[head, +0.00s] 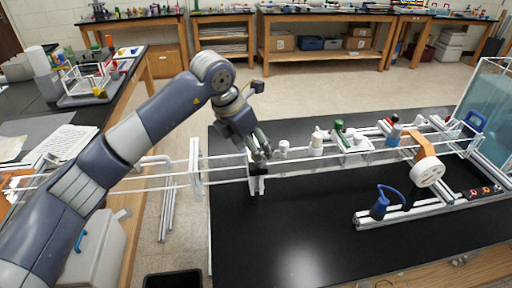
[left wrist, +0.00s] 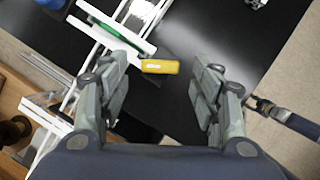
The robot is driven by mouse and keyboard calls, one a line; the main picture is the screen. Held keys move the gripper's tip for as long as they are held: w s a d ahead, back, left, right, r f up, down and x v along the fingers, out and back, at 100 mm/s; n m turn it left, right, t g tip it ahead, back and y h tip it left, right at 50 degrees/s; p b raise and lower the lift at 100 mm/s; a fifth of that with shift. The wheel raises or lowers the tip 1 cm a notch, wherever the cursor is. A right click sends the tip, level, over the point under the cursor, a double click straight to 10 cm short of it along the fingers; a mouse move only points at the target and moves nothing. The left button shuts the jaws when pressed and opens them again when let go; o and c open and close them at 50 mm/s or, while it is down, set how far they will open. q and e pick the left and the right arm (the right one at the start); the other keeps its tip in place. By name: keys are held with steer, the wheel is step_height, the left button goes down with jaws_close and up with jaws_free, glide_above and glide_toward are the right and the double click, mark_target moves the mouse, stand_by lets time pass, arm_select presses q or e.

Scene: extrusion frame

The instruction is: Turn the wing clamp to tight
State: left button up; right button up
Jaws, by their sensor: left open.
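My left gripper (head: 262,154) reaches down over the extrusion frame, just above a black-and-white bracket (head: 257,178) at the near end of the dark table. In the left wrist view the same gripper (left wrist: 160,80) is open, with its fingers wide apart and nothing between the pads. A small yellow bar-shaped piece (left wrist: 160,66), which looks like the wing of the clamp, shows between the fingertips, beside a white bracket (left wrist: 116,34). I cannot tell whether it is touched; the fingers look clear of it on both sides. In the head view it is hidden. My right gripper is not in view.
Long pale rails (head: 340,155) run across the table. A green-topped fitting (head: 339,132), a white knob (head: 317,142) and an orange-and-white round part (head: 427,171) sit along the frame. A blue-handled clamp (head: 380,204) stands in front. The table's front middle (head: 300,235) is clear.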

arm_select(q)
steer(key=shift+p+x, duration=0.3)
steer(key=shift+x, duration=1.15)
steer(key=c, duration=1.1)
steer(key=shift+o, duration=0.2)
